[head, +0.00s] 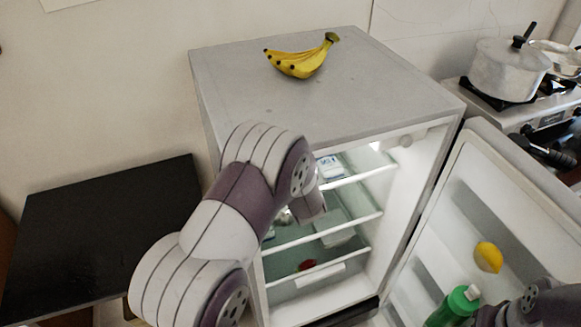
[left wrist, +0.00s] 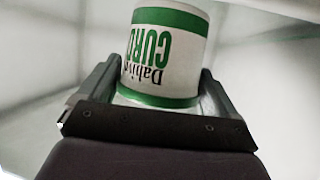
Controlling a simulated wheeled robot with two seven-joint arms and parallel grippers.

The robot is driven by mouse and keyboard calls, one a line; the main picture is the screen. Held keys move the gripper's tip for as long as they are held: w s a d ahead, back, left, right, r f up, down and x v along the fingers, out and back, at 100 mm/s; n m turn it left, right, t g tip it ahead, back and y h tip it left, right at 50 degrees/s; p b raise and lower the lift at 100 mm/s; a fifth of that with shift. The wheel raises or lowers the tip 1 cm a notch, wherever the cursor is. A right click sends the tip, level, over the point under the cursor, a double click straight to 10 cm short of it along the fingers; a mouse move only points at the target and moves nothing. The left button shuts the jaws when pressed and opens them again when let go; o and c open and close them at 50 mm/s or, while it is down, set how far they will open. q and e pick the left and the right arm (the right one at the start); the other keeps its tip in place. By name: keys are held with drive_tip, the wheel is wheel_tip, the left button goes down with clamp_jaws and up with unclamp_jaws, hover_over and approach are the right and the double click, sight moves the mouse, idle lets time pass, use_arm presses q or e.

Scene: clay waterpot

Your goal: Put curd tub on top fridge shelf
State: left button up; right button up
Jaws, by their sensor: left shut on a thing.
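In the left wrist view, my left gripper (left wrist: 160,78) is shut on the white and green curd tub (left wrist: 187,52), with a finger on either side. Its lettering appears upside down in that view. In the head view, my left arm reaches into the open fridge (head: 420,165) and hides the gripper and tub. The top fridge shelf (head: 362,176) shows as a pale front edge, with a white and blue carton (head: 330,167) on it. I cannot tell the tub's exact height over a shelf.
The fridge door (head: 455,205) stands open at the right, holding a lemon (head: 488,257) and a green bottle (head: 455,306). Lower shelves hold a pale package (head: 338,236) and a red item (head: 307,265). Bananas (head: 303,62) lie on the fridge top. A black tabletop (head: 95,235) is left.

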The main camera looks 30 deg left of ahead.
use_arm(q)
drive_tip(key=shift+w, duration=0.15)
drive_tip(key=shift+f, duration=0.2)
drive_tip(key=o, duration=1)
